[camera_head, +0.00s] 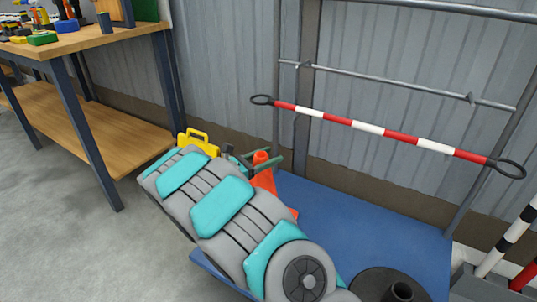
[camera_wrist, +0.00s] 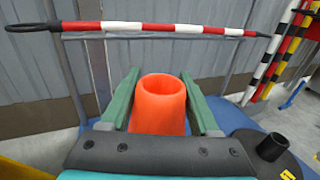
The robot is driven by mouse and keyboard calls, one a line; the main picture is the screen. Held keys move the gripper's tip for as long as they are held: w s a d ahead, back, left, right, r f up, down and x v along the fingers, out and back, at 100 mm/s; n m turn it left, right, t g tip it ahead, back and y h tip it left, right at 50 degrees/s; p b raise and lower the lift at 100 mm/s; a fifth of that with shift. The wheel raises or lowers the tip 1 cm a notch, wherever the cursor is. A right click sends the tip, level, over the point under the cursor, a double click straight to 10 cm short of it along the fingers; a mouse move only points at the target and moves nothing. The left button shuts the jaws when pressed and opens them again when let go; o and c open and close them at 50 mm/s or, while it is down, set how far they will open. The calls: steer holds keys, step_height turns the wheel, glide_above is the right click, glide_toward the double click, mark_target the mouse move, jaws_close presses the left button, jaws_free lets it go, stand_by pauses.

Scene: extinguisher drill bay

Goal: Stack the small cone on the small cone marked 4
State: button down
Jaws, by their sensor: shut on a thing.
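An orange cone (camera_wrist: 162,105) stands between the two green fingers of my gripper (camera_wrist: 159,75) in the wrist view, its open top facing up. My gripper is shut on it. In the head view the orange cone (camera_head: 263,179) shows just beyond my arm, over the blue platform, with my gripper (camera_head: 258,160) around its upper part. My arm hides most of its lower part. I cannot tell whether a second cone is under it, and no mark 4 is visible.
The blue platform (camera_head: 350,220) has a metal frame with a red-and-white bar (camera_head: 368,128) across it. A black round base with a post (camera_head: 400,291) stands at front right, striped poles (camera_head: 508,238) beyond. A yellow handled object (camera_head: 199,143) and workbench (camera_head: 88,38) are left.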

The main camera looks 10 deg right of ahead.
steer(key=shift+f+b, duration=0.5)
steer(key=shift+f, duration=1.55)
steer(key=shift+c, duration=0.2)
jaws_free()
steer(key=shift+a, duration=0.1)
